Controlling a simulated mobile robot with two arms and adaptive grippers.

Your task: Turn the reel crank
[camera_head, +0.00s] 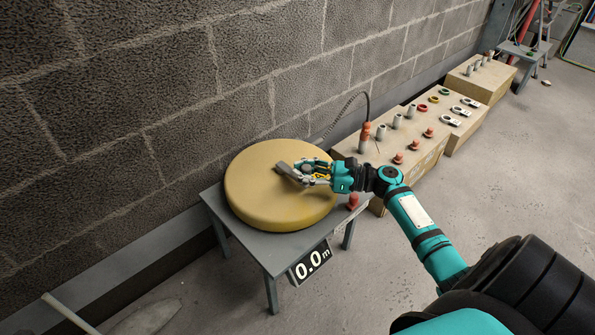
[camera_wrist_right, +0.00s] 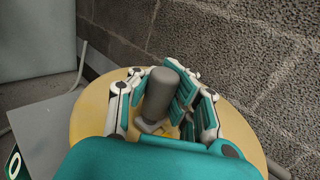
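A round yellow reel (camera_head: 250,186) lies flat on a small grey table (camera_head: 262,254) by the wall. Its grey crank arm (camera_head: 287,174) lies on top of the reel. The upright grey crank handle (camera_wrist_right: 159,93) shows in the right wrist view. My right gripper (camera_head: 308,171) is over the reel's right part, with its fingers on both sides of the handle; the pads appear to press against it. The right gripper also shows in the wrist view (camera_wrist_right: 160,88). The fingers partly hide the crank's lower end. My left gripper is not in view.
A display (camera_head: 310,262) on the table's front edge reads 0.0 m. Wooden boxes (camera_head: 428,160) with pegs, rings and an orange-tipped conduit end (camera_head: 364,138) stand to the right along the block wall. A red fitting (camera_head: 352,202) stands near the table's right corner. The floor in front is clear.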

